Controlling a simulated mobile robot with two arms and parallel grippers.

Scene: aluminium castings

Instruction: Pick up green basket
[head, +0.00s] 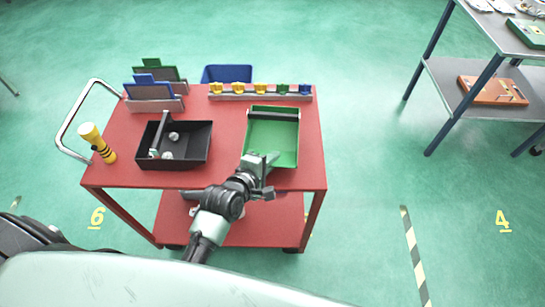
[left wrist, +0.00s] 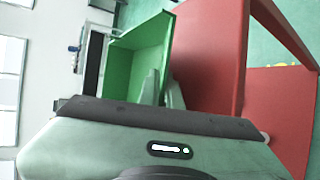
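The green basket (head: 285,150) is an open tray with a dark bar along its far side, standing at the right of the red cart's top. It also shows in the left wrist view (left wrist: 147,50), turned sideways. My left gripper (head: 266,158) is at the basket's near edge, left of its middle, and hides part of that edge. In the left wrist view its two fingers (left wrist: 163,82) stand slightly apart, with the basket's edge close to the gap between them. I cannot tell whether they touch it. My right gripper is in neither view.
The red cart (head: 228,160) also holds a black basket (head: 185,158) with parts, a yellow-black flashlight (head: 97,142), upright panels (head: 152,92) and a rail of coloured pieces (head: 260,96). A blue bin (head: 227,73) is behind. A shelf table (head: 452,82) stands at right; floor between is clear.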

